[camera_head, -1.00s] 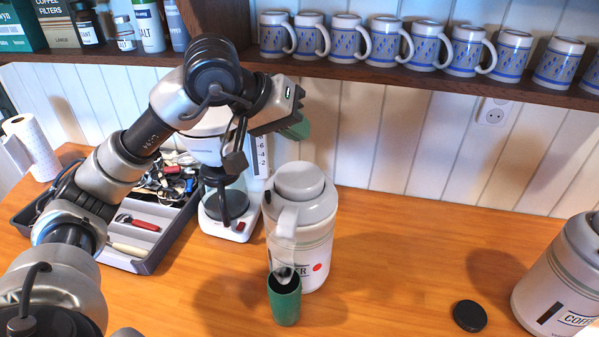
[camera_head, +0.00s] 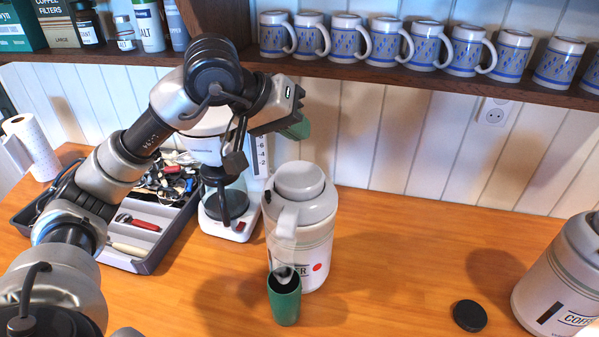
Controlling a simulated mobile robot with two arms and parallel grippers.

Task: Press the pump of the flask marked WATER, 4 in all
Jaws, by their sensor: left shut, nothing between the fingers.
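The white flask with the partly covered label ending in "ER" (camera_head: 318,240) stands upright on the counter in the middle. Its round pump top (camera_head: 299,180) is raised above the lid, and a spout points toward me. A green cup (camera_head: 286,308) stands upright under the spout and hides part of the label. My left gripper (camera_head: 299,128) has green fingertips and is shut and empty. It is in the air above the pump top, apart from it. A second flask marked "COFF" (camera_head: 575,275) is cut off at the right edge. My right gripper is not in view.
A coffee maker (camera_head: 226,222) stands just left of the flask, beside a grey utensil tray (camera_head: 150,262). A black round lid (camera_head: 469,315) lies at the right. Several mugs (camera_head: 430,45) line the shelf above. The counter between the flasks is mostly clear.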

